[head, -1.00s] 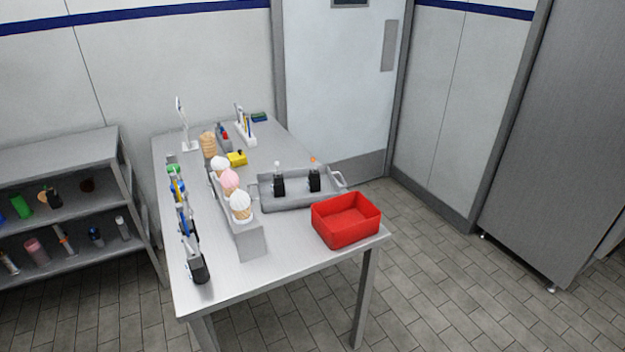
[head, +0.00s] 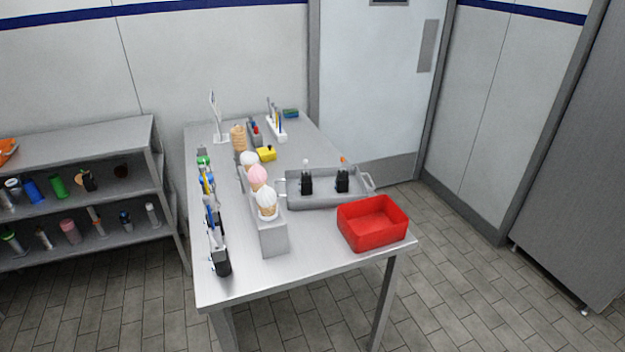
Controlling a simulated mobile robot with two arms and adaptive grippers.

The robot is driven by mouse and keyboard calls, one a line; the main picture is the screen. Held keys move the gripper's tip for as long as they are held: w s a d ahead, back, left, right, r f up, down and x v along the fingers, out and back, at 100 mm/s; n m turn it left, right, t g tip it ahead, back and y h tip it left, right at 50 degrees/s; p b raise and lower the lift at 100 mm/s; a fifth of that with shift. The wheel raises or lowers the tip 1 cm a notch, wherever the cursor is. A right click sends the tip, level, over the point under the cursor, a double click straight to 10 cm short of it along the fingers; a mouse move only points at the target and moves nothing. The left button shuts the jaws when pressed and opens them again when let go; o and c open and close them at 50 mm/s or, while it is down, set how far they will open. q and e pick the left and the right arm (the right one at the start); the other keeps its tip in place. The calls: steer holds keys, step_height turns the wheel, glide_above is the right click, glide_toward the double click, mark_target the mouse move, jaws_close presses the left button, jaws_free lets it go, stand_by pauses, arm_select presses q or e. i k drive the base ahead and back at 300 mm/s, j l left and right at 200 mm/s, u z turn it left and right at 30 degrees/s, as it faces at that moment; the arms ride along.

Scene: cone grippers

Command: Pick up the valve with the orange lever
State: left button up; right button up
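Two black valves stand upright in a grey metal tray (head: 318,203) on the steel table. The right one (head: 342,180) has a small orange lever (head: 344,160) at its top. The left one (head: 306,182) has a white top. Both are small in the head view, so finer detail is hard to tell. Neither of my grippers shows in the head view.
The steel table (head: 245,285) also holds an empty red bin (head: 372,224) at its front right corner, a holder with ice cream cones (head: 267,204), and a row of upright tools at left. A shelf (head: 80,150) with bottles stands left. Floor is clear at right.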

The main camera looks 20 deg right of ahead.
mark_target(342, 181)
steer(key=i+l+u, duration=0.2)
steer(key=l+u, duration=0.15)
steer(key=l, duration=0.75)
steer(key=i+l+u, duration=0.1)
steer(key=l+u, duration=0.3)
steer(key=l, duration=0.7)
